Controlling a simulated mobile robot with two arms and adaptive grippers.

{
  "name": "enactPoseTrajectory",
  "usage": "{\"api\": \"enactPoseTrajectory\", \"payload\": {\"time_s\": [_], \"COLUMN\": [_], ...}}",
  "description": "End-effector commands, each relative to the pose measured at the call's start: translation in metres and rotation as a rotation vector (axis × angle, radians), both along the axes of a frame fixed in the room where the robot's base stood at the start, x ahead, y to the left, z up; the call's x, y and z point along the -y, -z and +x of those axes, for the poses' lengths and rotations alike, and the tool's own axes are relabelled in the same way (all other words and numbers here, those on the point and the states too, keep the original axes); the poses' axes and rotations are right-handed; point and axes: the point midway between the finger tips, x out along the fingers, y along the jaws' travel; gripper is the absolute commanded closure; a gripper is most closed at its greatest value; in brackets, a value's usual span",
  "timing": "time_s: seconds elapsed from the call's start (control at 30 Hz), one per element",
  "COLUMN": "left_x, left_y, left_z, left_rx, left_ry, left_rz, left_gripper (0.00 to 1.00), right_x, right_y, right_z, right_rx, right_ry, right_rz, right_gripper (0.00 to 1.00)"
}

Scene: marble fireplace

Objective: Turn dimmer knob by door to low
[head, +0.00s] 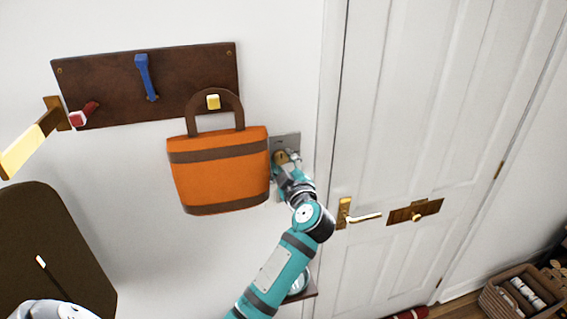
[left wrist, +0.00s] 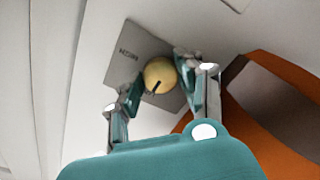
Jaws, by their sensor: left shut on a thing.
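The dimmer is a grey metal plate (head: 290,140) on the white wall, between an orange bag and the door. Its round brass-yellow knob (head: 280,157) is partly hidden by my left gripper (head: 282,168). In the left wrist view the knob (left wrist: 160,74) shows a short dark pointer line at its lower edge. The plate (left wrist: 140,45) carries small lettering too blurred to read surely. The two fingers of my left gripper (left wrist: 159,88) stand on either side of the knob, shut on it. My right gripper is not in view.
The orange bag (head: 218,170) hangs from a yellow peg on a dark peg board (head: 110,95), close left of my gripper. A basket (head: 520,295) stands on the floor at lower right.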

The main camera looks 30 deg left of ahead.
Motion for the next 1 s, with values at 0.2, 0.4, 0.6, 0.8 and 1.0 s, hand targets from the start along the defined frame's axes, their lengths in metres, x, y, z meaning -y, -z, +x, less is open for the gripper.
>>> {"api": "enactPoseTrajectory", "payload": {"time_s": [0.2, 0.4, 0.6, 0.8, 1.0], "left_x": [0.0002, 0.0003, 0.0003, 0.0001, 0.0], "left_y": [0.0024, 0.0026, 0.0021, 0.0011, 0.0006], "left_z": [-0.0002, -0.0001, -0.0001, 0.0, 0.0], "left_rx": [-0.012, -0.012, -0.01, -0.008, -0.005], "left_ry": [-0.001, -0.001, 0.0, -0.001, 0.0], "left_rz": [0.004, 0.003, 0.003, 0.004, 0.003], "left_gripper": [0.95, 0.95, 0.42, 0.4, 0.4], "right_x": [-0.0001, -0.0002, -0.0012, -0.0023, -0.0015], "right_y": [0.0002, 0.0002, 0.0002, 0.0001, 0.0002], "right_z": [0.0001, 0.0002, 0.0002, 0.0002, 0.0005], "right_rx": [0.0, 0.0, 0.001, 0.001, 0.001], "right_ry": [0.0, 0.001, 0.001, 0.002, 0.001], "right_rz": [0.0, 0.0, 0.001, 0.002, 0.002], "right_gripper": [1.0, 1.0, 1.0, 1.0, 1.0]}}
